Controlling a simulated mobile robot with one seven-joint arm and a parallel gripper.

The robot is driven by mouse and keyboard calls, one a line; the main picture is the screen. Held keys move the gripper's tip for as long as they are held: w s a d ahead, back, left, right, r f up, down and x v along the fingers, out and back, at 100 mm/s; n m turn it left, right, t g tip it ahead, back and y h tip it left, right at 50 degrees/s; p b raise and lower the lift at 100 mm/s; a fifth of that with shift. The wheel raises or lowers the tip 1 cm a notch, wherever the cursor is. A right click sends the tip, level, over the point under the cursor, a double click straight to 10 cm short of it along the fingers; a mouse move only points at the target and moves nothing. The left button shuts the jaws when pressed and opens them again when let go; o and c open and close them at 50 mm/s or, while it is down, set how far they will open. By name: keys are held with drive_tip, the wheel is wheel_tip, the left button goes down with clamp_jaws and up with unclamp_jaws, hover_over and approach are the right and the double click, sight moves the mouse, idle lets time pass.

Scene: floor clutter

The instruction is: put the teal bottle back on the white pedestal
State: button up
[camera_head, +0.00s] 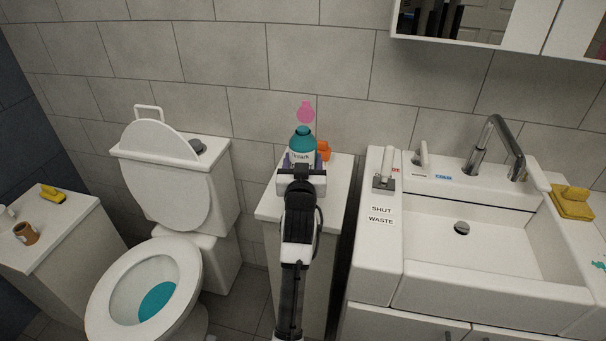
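The teal bottle (302,143) has a teal top and a white label with dark lettering. It appears upright, over or on the white pedestal (337,180) between the toilet and the sink. My gripper (302,164) is right in front of the bottle, with dark finger parts near both sides of its lower body. The gripper and wrist hide the bottle's base, so I cannot tell whether it touches the pedestal top. I also cannot tell whether the fingers press on it.
An orange object (323,151) sits on the pedestal just right of the bottle. A pink shape (306,112) shows behind the bottle. The toilet (165,285) stands left, the sink (465,250) right. A left ledge (62,232) holds a brown cup (27,233) and a yellow object (52,194).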

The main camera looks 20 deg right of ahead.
drive_tip(key=shift+f, duration=2.15)
drive_tip(key=shift+f, duration=0.1)
drive_tip(key=o, duration=1.2)
drive_tip(key=shift+c, duration=0.2)
